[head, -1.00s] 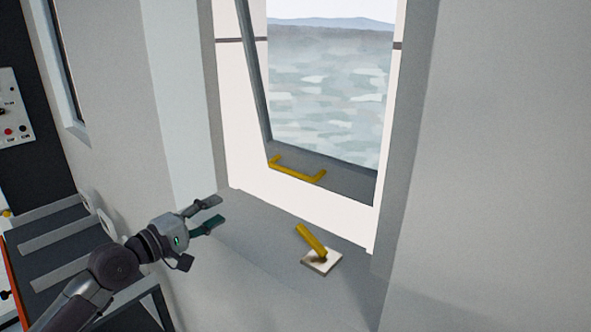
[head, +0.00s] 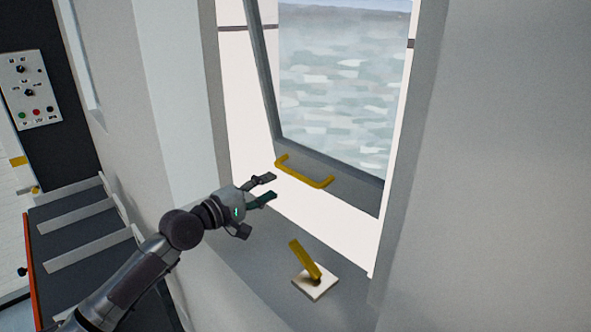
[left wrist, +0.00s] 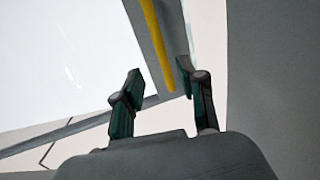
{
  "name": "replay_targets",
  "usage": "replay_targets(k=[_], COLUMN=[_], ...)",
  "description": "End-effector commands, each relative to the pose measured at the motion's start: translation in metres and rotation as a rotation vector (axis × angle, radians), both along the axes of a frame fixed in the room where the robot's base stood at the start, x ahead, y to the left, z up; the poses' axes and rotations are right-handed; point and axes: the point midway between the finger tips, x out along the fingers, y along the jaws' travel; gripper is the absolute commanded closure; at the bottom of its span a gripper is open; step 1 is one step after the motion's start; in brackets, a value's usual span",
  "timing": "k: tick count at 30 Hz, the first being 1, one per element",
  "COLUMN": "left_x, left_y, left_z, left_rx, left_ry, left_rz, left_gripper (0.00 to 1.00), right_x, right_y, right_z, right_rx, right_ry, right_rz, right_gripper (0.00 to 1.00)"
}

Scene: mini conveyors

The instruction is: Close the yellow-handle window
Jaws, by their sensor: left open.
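The window sash (head: 335,176) has a grey frame and stands tilted open, with a pale gap below its bottom rail. Its yellow handle (head: 305,176) is a bar along the bottom rail. My left gripper (head: 269,187) is open and empty, just left of and below the handle's left end in the head view. In the left wrist view, the handle (left wrist: 156,45) runs down from the top edge and ends between the open fingertips (left wrist: 158,84). I cannot tell whether a finger touches it. My right gripper is not in view.
A yellow lever (head: 305,260) on a white square plate (head: 316,284) sits on the grey ledge below the window. A wall panel with buttons (head: 31,88) and a conveyor with grey bars (head: 77,218) are at the left. The right wall (head: 500,170) is bare.

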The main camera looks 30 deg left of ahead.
Motion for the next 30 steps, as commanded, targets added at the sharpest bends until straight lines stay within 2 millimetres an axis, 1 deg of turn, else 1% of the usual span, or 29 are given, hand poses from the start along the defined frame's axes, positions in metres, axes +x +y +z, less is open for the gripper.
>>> replay_targets(k=[1, 3, 5, 9, 12, 14, 18, 26, 30], left_x=[0.011, 0.026, 0.037, 0.061, 0.073, 0.078, 0.084, 0.084, 0.084], left_y=[-0.005, -0.009, -0.014, -0.022, -0.026, -0.027, -0.030, -0.030, -0.030], left_z=[0.006, 0.006, 0.006, 0.004, 0.003, 0.002, 0.001, 0.000, 0.000], left_rx=[-0.003, -0.004, -0.003, -0.001, -0.002, 0.000, 0.001, 0.001, 0.001], left_ry=[-0.003, -0.003, -0.002, -0.002, -0.002, -0.001, 0.000, 0.000, 0.000], left_rz=[-0.001, 0.000, -0.002, -0.001, 0.000, 0.000, -0.001, -0.001, -0.001], left_gripper=[0.59, 0.59, 0.59, 0.59, 0.59, 0.59, 0.59, 0.59, 0.82], right_x=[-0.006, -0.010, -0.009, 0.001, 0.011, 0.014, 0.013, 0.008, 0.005], right_y=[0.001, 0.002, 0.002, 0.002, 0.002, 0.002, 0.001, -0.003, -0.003], right_z=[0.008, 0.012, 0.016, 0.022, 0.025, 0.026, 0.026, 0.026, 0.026], right_rx=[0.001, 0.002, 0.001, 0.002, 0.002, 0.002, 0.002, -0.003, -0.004], right_ry=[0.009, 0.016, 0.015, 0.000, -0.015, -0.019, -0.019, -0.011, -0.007], right_rz=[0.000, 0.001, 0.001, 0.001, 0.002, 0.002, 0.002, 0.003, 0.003], right_gripper=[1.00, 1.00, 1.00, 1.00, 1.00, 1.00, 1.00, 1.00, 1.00])
